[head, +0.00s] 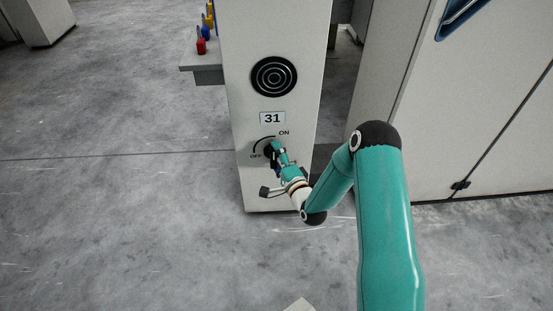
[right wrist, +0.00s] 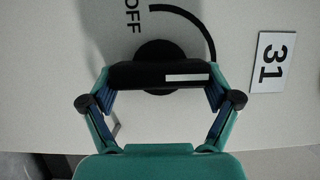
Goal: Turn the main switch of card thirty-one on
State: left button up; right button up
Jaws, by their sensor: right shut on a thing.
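The main switch is a black rotary knob with a bar handle on the white panel (head: 275,190) of card 31, below its number plate (head: 272,118). My right gripper (head: 278,152) is at the knob and covers most of it in the head view. In the right wrist view the gripper's fingers are shut on the two ends of the switch handle (right wrist: 145,75). The handle's white mark points towards the plate side, along the end of the printed arc away from OFF. The ON label (head: 284,132) shows in the head view. My left gripper is out of view.
A round black grille (head: 274,76) sits above the number plate. A grey ledge (head: 203,63) with red, yellow and blue pieces juts out at the panel's left. A large pale cabinet (head: 480,110) stands at the right. The floor at left is clear.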

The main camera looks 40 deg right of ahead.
jog(key=shift+s+d+f, duration=0.15)
jog(key=shift+s+f, duration=0.05)
jog(key=shift+f, duration=0.1)
jog(key=o, duration=0.9)
jog(key=shift+r, duration=0.15)
jog(key=s, duration=0.4)
jog(key=s+a, duration=0.1)
jog(key=s, duration=0.3)
jog(key=s+a, duration=0.1)
jog(key=s, duration=0.2)
jog(key=shift+s, duration=0.4)
